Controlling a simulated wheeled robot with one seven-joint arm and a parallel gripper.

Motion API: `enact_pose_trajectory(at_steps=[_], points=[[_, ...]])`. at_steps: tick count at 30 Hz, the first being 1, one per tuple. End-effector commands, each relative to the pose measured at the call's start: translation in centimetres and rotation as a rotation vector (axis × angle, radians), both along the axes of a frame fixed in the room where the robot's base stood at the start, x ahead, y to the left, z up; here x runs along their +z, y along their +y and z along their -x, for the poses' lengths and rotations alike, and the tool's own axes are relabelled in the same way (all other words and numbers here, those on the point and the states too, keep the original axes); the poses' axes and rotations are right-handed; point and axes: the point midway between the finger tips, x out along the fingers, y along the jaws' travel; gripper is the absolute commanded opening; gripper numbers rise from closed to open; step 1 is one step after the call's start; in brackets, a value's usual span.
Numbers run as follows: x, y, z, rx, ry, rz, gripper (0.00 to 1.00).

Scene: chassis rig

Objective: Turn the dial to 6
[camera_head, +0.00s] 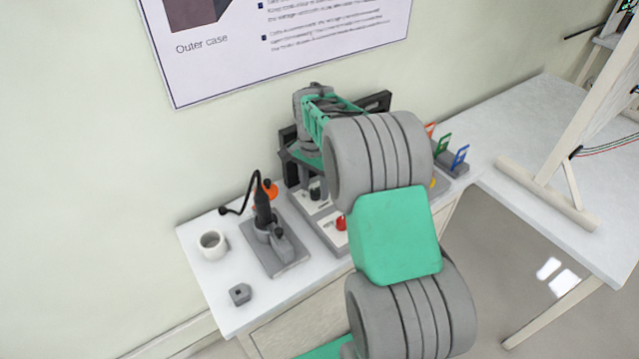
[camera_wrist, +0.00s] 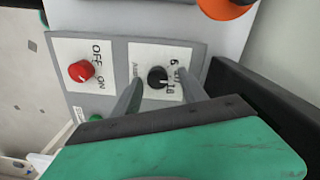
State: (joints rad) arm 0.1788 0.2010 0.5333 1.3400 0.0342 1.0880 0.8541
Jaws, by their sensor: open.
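The dial is a small black knob (camera_wrist: 157,77) on a white label of a grey panel, seen in the wrist view. The label carries a "6" and other markings, partly hidden by a finger. My gripper (camera_wrist: 160,82) is open, its two grey fingers reaching toward the panel on either side of the knob. I cannot tell whether they touch it. In the head view the panel (camera_head: 318,206) stands on the white workbench, and my arm covers much of it and the gripper's tips.
A red OFF/ON knob (camera_wrist: 81,71) sits left of the dial, with a green button (camera_wrist: 97,118) nearby. A black frame (camera_wrist: 265,95) stands close on the right. A white mug (camera_head: 212,245), a grey stand (camera_head: 277,250) and a small grey block (camera_head: 240,293) occupy the bench's left.

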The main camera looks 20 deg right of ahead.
Motion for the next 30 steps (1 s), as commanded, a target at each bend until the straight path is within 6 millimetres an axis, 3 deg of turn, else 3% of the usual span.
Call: enact_pose_trajectory(at_steps=[9,27,30], points=[[-0.48,-0.06,0.0,0.0,-0.001,0.0,0.49],[-0.39,-0.06,-0.09,0.001,-0.005,0.001,0.0],[-0.37,-0.06,-0.11,0.001,-0.005,0.001,0.0]])
